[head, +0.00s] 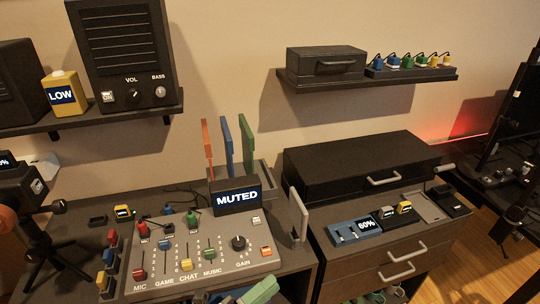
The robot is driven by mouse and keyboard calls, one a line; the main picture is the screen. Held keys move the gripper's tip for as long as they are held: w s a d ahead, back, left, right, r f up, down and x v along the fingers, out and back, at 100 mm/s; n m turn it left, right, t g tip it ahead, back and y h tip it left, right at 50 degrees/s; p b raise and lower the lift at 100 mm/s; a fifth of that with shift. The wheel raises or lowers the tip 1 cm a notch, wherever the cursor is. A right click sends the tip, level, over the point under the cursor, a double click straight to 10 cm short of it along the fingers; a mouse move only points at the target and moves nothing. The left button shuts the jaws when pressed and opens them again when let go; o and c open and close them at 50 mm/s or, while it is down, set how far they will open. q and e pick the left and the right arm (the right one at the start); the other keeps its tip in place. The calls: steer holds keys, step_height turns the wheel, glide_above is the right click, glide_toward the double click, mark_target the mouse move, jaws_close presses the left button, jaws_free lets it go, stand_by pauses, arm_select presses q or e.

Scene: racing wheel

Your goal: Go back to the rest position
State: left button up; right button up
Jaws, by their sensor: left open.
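My left gripper (243,294) shows only in part at the bottom edge of the head view, in front of the mixer's lower edge. Its pale green finger part is visible, and it stands open with nothing seen between the fingers. The rest of it and its arm are cut off by the frame. My right gripper is not in view.
A grey mixer (212,262) with sliders and a MUTED display (237,197) sits on the left desk. A camera on a tripod (32,205) stands at far left. A drawer unit (395,258) and upright light panel (298,215) are to the right. Wall shelves (365,84) hang above.

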arm_select(q)
steer(key=s+a+f+n+t+y, duration=0.2)
steer(key=s+a+f+n+y, duration=0.4)
steer(key=a+f+n+y, duration=0.9)
steer(key=s+a+f+n+g, duration=0.2)
steer(key=s+f+n+g, duration=0.1)
steer(key=s+n, duration=0.3)
steer(key=s+a+f+n+g+p, duration=0.1)
steer(key=s+a+f+n+g, duration=0.1)
steer(key=s+f+n, duration=0.2)
steer(key=s+n, duration=0.3)
steer(key=s, duration=0.3)
steer(key=shift+a+g, duration=0.15)
steer(key=shift+g, duration=0.25)
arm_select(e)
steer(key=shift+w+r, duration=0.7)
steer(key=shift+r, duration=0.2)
arm_select(q)
steer(key=shift+w, duration=0.1)
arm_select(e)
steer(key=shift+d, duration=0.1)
